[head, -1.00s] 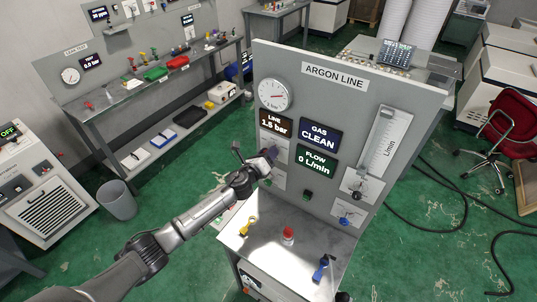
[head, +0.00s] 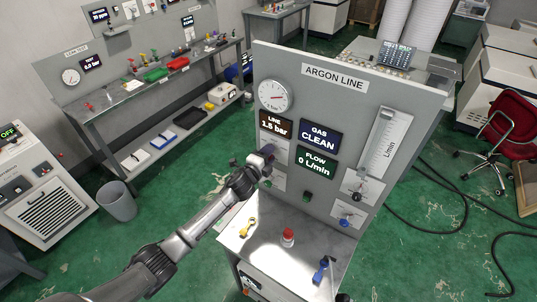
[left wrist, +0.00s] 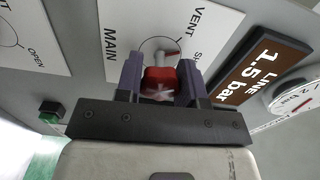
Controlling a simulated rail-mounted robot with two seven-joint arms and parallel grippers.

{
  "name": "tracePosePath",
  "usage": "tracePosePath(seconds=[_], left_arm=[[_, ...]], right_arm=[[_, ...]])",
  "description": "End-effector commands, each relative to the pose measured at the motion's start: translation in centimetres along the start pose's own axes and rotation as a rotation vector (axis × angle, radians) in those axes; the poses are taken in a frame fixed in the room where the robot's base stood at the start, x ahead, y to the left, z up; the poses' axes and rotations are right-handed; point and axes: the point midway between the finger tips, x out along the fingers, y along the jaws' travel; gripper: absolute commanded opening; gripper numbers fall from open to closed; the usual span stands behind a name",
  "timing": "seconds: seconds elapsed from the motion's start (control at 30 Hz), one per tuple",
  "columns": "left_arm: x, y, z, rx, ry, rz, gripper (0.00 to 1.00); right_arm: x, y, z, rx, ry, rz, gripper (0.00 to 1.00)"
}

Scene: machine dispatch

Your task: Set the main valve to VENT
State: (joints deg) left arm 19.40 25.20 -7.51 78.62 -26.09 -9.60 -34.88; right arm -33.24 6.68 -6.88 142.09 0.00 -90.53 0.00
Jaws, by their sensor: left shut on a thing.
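The main valve's label plate (left wrist: 185,22) fills the upper part of the left wrist view, tilted, with MAIN, VENT and a partly cut-off word starting SH. The valve's red handle (left wrist: 160,80) sits between the two fingers of my left gripper (left wrist: 160,77), which is shut on it. A small red pointer (left wrist: 172,53) shows just beyond the handle, close to the VENT side of the dial. In the head view my left gripper (head: 267,156) is at the left of the ARGON LINE panel (head: 340,110) and hides the valve. My right gripper is not seen.
The LINE display (head: 276,124) reads 1.5 bar, GAS (head: 320,135) reads CLEAN and FLOW (head: 315,162) reads 0 L/min. A yellow tool (head: 248,227), a red-capped container (head: 288,237) and a blue tool (head: 321,270) are on the shelf below.

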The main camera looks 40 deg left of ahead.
Motion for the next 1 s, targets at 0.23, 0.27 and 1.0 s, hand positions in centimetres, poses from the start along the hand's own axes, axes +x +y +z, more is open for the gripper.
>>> tracePosePath(seconds=[0.23,0.27,1.0], left_arm=[[0.0,-0.02,0.03,-0.219,-0.002,0.001,0.12],[0.0,-0.02,0.04,-0.243,-0.002,0.001,0.12],[0.0,0.05,0.05,-0.534,-0.002,0.001,0.12]], right_arm=[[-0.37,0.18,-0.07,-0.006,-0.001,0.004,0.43],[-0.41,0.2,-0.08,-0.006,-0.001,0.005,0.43],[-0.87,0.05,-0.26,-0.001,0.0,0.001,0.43]])
